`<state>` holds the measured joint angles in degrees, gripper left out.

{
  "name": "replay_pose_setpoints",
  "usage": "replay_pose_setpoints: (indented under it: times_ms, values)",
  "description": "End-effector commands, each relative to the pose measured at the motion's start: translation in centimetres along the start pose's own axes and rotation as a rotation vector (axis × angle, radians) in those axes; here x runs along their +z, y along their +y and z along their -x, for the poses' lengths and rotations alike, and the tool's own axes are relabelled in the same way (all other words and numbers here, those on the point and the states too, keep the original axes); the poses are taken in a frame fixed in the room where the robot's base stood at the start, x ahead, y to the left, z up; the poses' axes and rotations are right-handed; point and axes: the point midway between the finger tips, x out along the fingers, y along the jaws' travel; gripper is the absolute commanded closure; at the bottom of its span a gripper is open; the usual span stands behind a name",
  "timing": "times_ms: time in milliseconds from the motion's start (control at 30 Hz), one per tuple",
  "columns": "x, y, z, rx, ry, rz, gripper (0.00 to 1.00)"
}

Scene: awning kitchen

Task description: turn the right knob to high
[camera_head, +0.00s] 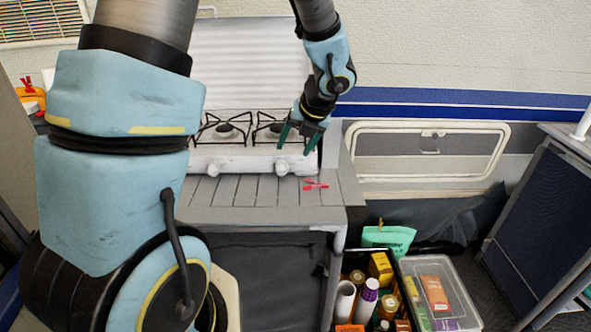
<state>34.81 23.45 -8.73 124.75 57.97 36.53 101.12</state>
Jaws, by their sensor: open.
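A white two-burner stove (246,160) stands on a grey slatted counter. Its right knob (282,168) is on the front panel, below the right burner (277,130). The left knob (214,167) is also on that panel. My gripper (296,152) has two green fingers spread apart and empty. It points down at the right end of the stove, above and slightly right of the right knob. I cannot tell whether a finger touches the stove. The knob's setting is too small to read.
A red clip-like item (316,184) lies on the counter (255,191) right of the knobs. A black crate (346,268) of bottles and packets and a clear bin (462,285) stand on the floor at right. My arm covers the left side.

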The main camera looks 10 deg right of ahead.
Motion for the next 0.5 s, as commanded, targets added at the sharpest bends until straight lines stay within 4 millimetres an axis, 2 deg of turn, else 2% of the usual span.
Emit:
replay_pose_setpoints:
  times_ms: [500]
  values:
    - [-0.2, 0.1, -8.7, 0.001, 0.005, 0.007, 0.31]
